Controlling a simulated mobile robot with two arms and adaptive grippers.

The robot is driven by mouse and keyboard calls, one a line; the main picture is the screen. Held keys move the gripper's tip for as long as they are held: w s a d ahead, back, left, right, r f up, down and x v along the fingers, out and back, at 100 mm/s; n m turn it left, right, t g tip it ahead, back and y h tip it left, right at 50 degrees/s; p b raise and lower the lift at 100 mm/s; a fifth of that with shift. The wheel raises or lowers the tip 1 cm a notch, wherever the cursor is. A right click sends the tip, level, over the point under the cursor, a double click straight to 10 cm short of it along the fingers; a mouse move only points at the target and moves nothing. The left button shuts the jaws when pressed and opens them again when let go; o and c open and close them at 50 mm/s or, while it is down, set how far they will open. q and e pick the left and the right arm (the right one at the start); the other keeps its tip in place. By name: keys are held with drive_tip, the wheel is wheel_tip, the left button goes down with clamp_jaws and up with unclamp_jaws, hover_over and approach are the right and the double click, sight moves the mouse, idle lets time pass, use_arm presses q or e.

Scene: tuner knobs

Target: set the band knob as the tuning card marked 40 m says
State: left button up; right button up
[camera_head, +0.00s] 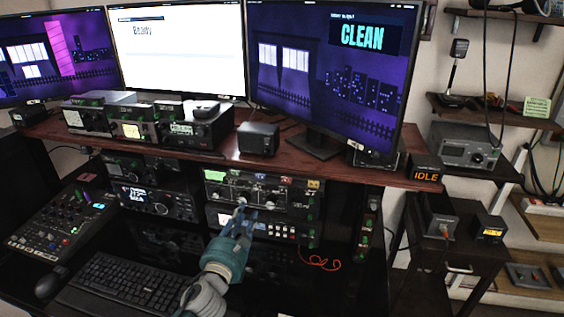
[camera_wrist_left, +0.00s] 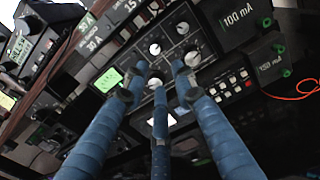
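The tuner (camera_head: 262,193) is a dark panel with several round knobs, below the wooden shelf. Its front also shows in the left wrist view (camera_wrist_left: 205,22), with pale-faced knobs, including an upper knob (camera_wrist_left: 155,48) and a right knob (camera_wrist_left: 193,57). My left gripper (camera_head: 241,206) is in front of the panel, its three blue fingers (camera_wrist_left: 158,76) pointing at it. The tips are apart, with a lower knob (camera_wrist_left: 155,83) between them; I cannot tell whether they touch it. Knob labels are too small to read. I cannot identify the 40 m card. My right gripper is not in view.
A keyboard (camera_head: 118,283) and mixer (camera_head: 58,226) are at the left. Radios (camera_head: 152,203) stand left of the tuner. A red cable (camera_head: 322,265) hangs at its lower right. Monitors (camera_head: 325,75) stand above. A pale green note (camera_head: 537,107) is on the right shelf.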

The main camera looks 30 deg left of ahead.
use_arm(q)
drive_tip(key=p+x, duration=0.1)
drive_tip(key=x, duration=1)
drive_tip(key=shift+r+m, duration=0.3)
drive_tip(key=shift+r, duration=0.15)
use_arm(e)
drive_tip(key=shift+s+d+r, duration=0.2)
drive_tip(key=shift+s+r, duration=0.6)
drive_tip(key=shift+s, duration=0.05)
use_arm(q)
drive_tip(key=shift+w+a, duration=0.1)
drive_tip(key=shift+a, duration=0.05)
drive_tip(key=shift+f, duration=0.1)
clamp_jaws()
